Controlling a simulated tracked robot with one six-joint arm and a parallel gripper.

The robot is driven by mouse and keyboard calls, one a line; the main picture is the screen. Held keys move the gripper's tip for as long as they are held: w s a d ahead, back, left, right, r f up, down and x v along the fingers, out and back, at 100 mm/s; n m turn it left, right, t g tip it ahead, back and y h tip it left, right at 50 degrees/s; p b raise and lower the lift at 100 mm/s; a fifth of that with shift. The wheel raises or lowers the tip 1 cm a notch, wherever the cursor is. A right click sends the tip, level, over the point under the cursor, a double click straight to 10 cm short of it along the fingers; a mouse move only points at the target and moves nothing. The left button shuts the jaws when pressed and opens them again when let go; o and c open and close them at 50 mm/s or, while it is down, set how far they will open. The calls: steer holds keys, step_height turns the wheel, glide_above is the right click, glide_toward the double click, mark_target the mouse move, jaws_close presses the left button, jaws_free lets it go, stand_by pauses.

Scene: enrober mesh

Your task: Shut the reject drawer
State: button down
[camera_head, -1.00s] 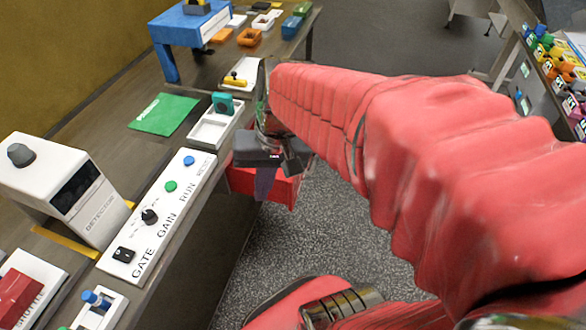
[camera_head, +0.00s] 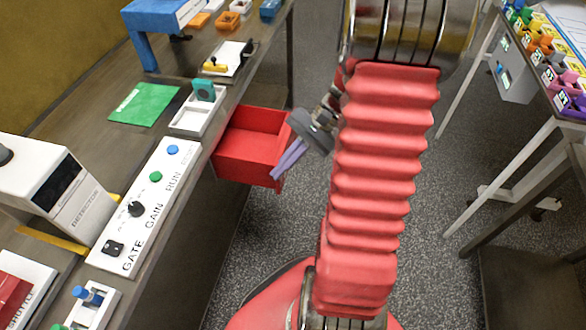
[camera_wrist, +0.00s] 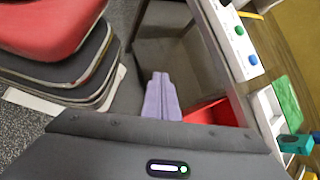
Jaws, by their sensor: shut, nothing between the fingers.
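The reject drawer (camera_head: 252,158) is a red, open-topped box that stands pulled out of the bench front, below the white tray with the teal piece. It looks empty in the head view. In the wrist view a red part of the drawer (camera_wrist: 212,112) shows to the right of the fingers, partly hidden by my gripper body. My gripper (camera_head: 288,158) is shut and empty, its pale purple fingers beside the drawer's outer front corner. In the wrist view the fingers (camera_wrist: 161,97) lie together. I cannot tell whether they touch the drawer.
The bench top holds a control panel (camera_head: 146,204), a white detector (camera_head: 58,190), a green mat (camera_head: 144,104) and a white tray (camera_head: 197,116). A second table (camera_head: 530,128) with coloured items stands at the right. Speckled floor between is open.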

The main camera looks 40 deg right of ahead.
steer(key=s+d+f+m+t, duration=0.2)
steer(key=d+f+m+t, duration=0.4)
steer(key=d+f+m, duration=0.1)
steer(key=s+d+f+m+t+y, duration=0.1)
steer(key=s+d+f+m+t, duration=0.2)
steer(key=d+f+m+t, duration=0.3)
steer(key=d+f+m, duration=0.1)
steer(key=d+f, duration=0.1)
steer(key=d, duration=0.2)
steer(key=shift+s+f+t, duration=0.3)
steer(key=shift+s+t, duration=0.05)
steer(key=shift+t, duration=0.05)
steer(key=shift+w, duration=0.1)
steer(key=x, duration=1.3)
steer(key=shift+w+a+r, duration=0.15)
steer(key=shift+w+a, duration=0.1)
steer(key=shift+a, duration=0.1)
